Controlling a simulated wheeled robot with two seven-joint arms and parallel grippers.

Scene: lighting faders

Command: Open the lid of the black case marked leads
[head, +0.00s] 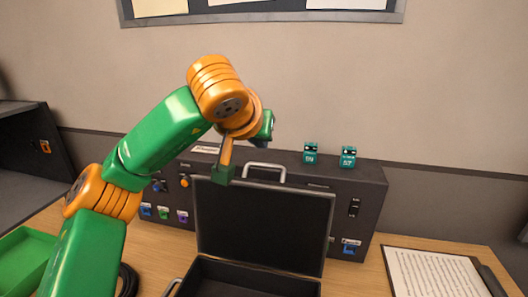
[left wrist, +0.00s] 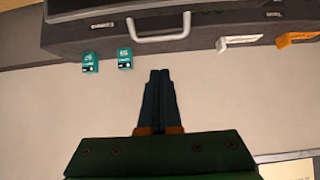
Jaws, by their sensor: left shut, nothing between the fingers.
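A black case (head: 250,283) stands on the table at the bottom centre of the head view. Its lid (head: 262,225) stands up at the back, with the dark inside facing me, so the case is open. I cannot read a leads mark on it. My left gripper (head: 268,125) is above the lid's top edge, apart from it and partly hidden behind my wrist. In the left wrist view its dark fingers (left wrist: 158,100) are together, with nothing between them. A metal handle (head: 265,168) shows just behind the lid, and in the left wrist view (left wrist: 158,28). My right gripper is out of view.
A dark console (head: 362,205) with knobs and coloured faders stands behind the case. Two teal blocks (head: 310,153) (head: 348,156) sit on top. A clipboard (head: 437,280) lies at right, a green tray (head: 22,255) at left. The wall is close behind.

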